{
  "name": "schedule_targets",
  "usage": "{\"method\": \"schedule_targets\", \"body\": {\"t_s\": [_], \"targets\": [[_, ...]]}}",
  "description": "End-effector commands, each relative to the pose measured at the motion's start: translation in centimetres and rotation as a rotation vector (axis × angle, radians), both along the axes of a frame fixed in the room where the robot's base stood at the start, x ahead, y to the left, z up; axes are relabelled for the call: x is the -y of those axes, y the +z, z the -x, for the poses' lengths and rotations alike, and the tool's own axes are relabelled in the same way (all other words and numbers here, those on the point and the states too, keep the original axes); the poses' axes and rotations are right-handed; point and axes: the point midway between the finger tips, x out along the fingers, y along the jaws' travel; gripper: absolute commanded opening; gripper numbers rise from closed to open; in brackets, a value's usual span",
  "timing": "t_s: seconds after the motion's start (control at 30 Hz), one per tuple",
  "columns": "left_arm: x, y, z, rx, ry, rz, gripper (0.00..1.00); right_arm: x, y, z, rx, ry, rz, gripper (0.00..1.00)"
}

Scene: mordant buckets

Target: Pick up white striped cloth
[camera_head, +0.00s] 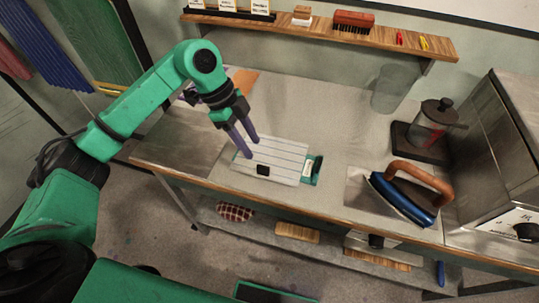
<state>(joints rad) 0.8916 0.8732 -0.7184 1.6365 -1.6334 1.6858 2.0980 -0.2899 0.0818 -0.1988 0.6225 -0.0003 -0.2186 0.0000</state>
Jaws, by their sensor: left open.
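The white striped cloth (283,157) lies flat on the table near its front edge. It is pale with thin grey stripes. A small black piece (263,170) sits on its front part, and a green piece with a pale label (313,171) is at its right end. My left gripper (253,148) points down at the cloth's left part, its two purple fingers apart with nothing seen between them. The fingertips overlap the cloth in the picture; I cannot tell whether they touch it. My right gripper is not in view.
Right of the cloth, a blue iron (400,207) with a wooden handle rests on a metal plate. Behind it are a clear container (391,94) and a glass press (433,122). A steel machine (494,150) fills the right side. A wall shelf (300,25) runs above the back.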

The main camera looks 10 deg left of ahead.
Motion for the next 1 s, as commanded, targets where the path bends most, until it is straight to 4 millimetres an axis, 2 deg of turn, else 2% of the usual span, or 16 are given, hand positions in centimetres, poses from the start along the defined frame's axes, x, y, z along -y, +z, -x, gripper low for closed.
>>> {"method": "schedule_targets", "body": {"t_s": [0.03, 0.1, 0.17, 0.27, 0.4, 0.5, 0.73, 0.77, 0.8, 0.87, 1.0], "targets": [[0.6, -0.8, 0.1, -0.006, -0.001, 0.003, 0.47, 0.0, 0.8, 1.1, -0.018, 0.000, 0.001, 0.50], [1.2, -2.3, 0.2, -0.005, -0.001, 0.002, 0.47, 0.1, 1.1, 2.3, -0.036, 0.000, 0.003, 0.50], [1.5, -3.2, 0.1, -0.002, -0.001, 0.002, 0.47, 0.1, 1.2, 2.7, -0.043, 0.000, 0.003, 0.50], [1.9, -4.3, 0.2, -0.002, -0.002, 0.002, 0.47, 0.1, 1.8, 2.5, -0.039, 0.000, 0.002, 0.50], [2.5, -6.6, 0.5, -0.005, -0.001, 0.004, 0.47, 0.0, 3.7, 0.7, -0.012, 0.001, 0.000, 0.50], [3.2, -8.4, 0.5, -0.002, -0.001, 0.004, 0.47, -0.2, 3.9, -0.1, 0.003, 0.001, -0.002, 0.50], [3.3, -9.1, 0.4, 0.002, -0.001, 0.002, 0.47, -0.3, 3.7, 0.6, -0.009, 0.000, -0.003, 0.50], [3.3, -9.1, 0.4, 0.002, -0.001, 0.002, 0.40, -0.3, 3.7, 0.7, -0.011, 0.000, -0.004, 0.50], [3.3, -9.1, 0.4, 0.002, -0.001, 0.002, 0.25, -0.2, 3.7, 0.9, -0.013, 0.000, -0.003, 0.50], [3.3, -9.1, 0.4, 0.002, -0.001, 0.002, 0.02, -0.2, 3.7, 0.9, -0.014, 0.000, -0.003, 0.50], [3.3, -9.1, 0.4, 0.002, -0.001, 0.002, 0.00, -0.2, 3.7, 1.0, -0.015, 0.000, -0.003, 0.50]]}}
